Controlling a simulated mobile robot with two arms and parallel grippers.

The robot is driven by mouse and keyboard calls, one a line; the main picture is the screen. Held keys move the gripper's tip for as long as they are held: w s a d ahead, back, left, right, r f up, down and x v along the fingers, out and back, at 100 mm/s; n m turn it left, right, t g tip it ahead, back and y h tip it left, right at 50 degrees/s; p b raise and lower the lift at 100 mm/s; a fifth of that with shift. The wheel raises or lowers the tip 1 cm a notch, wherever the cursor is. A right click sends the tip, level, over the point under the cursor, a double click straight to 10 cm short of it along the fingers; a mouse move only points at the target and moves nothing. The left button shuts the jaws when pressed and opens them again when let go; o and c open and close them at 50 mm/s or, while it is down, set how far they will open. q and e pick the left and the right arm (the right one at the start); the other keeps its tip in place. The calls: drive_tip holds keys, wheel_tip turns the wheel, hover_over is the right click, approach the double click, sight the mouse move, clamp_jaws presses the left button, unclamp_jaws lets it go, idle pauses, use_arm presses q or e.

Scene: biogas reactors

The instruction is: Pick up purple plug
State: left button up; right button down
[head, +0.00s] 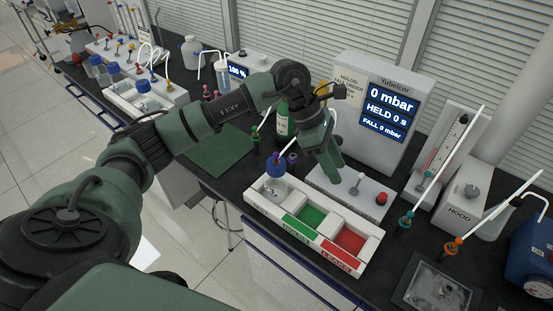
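A small purple plug (291,158) stands on the dark bench, just behind the tray and right of a blue-capped bottle (275,184). Another small purple top shows close beside it, partly hidden by the blue cap. My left gripper (332,168) reaches in over the bench with its green fingers pointing down, to the right of the purple plug and apart from it. I see the fingers from the side, so their gap is unclear. Nothing shows held in them. My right gripper is out of view.
A white tray (262,206) with green and red compartments lies in front. A green bottle (283,122) is close behind the plugs. A green mat (217,152) lies left.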

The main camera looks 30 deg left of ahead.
sight(276, 153)
use_arm(q)
drive_tip(key=a+r+y, duration=0.1)
drive_tip(key=a+y, duration=0.1)
drive_tip(key=a, duration=0.3)
drive_tip(key=a+y, duration=0.2)
drive_tip(key=a, duration=0.4)
drive_tip(key=a+r+y, duration=0.1)
drive_tip(key=a+y, duration=0.1)
drive_tip(key=a, duration=0.3)
drive_tip(key=shift+s+a+r+g, duration=0.1)
drive_tip(key=shift+a+r+g, duration=0.2)
drive_tip(key=shift+g, duration=0.1)
drive_tip(key=shift+s+f+p, duration=0.1)
drive_tip(key=shift+f+p, duration=0.2)
drive_tip(key=f+p, duration=0.1)
drive_tip(key=f, duration=0.1)
drive_tip(key=f+p, duration=0.1)
drive_tip(key=f, duration=0.1)
drive_tip(key=f+p, duration=0.2)
drive_tip(key=shift+d+f, duration=0.15)
drive_tip(key=shift+d, duration=0.1)
drive_tip(key=shift+f, duration=0.35)
clamp_jaws()
